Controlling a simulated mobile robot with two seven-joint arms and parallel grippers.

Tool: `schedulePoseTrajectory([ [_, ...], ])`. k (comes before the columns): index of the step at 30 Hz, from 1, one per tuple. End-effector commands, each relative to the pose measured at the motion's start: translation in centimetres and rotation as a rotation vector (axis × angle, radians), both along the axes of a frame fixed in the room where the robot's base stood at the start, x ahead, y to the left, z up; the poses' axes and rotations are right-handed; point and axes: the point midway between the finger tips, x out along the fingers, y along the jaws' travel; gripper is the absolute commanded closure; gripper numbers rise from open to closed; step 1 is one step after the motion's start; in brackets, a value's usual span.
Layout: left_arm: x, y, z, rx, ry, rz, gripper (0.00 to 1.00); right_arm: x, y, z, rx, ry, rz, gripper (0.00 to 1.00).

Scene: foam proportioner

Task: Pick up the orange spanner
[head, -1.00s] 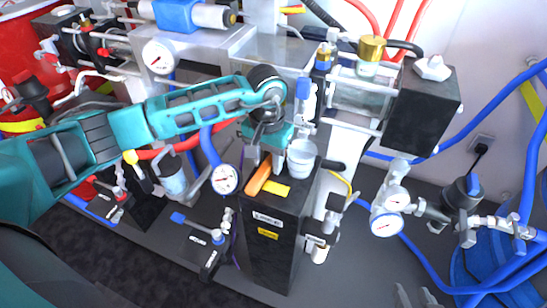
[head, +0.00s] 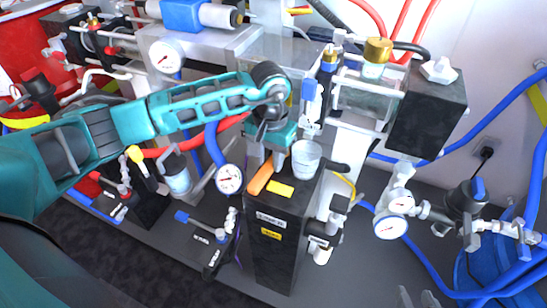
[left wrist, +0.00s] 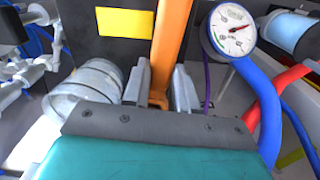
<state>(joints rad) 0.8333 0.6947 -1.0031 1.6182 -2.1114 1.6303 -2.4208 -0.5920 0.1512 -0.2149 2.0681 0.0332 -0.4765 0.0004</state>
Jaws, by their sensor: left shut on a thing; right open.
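The orange spanner (head: 261,179) lies on top of the black box (head: 270,256) near the middle of the head view. My left gripper (head: 266,162) reaches down over its near end on the box top. In the left wrist view, the spanner (left wrist: 172,38) runs up between the two grey fingers of the left gripper (left wrist: 160,88), which are shut on it. I cannot tell whether it is lifted clear of the box. My right gripper (head: 416,297) shows only as two grey fingertips, apart and empty, at the bottom edge.
A white cup (head: 306,160) stands on the box close beside the left gripper. A yellow label (head: 280,189) is on the box top. A pressure gauge (head: 229,179) and blue hose are close on the left. Gauges (head: 390,227) and hoses fill the right.

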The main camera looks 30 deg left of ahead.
Motion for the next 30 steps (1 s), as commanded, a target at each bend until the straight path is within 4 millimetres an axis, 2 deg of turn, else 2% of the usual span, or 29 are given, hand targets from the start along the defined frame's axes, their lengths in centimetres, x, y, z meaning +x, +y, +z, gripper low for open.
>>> schedulePoseTrajectory([
  [5, 0.1, 0.1, 2.7, 0.001, -0.006, -0.001, 1.00, 0.0, 0.0, 0.5, 0.000, 0.000, 0.000, 0.57],
  [11, 0.1, 0.1, 7.1, 0.002, -0.008, -0.002, 1.00, 0.0, 0.0, 1.1, 0.000, 0.000, 0.000, 0.57],
  [13, -1.0, 1.4, 6.4, 0.004, 0.000, 0.002, 1.00, 0.0, 0.0, 1.0, 0.000, 0.000, 0.000, 0.57],
  [30, -7.4, 9.9, 6.3, 0.005, 0.000, 0.005, 1.00, 0.0, 0.0, 0.8, 0.000, 0.001, 0.000, 0.57],
])
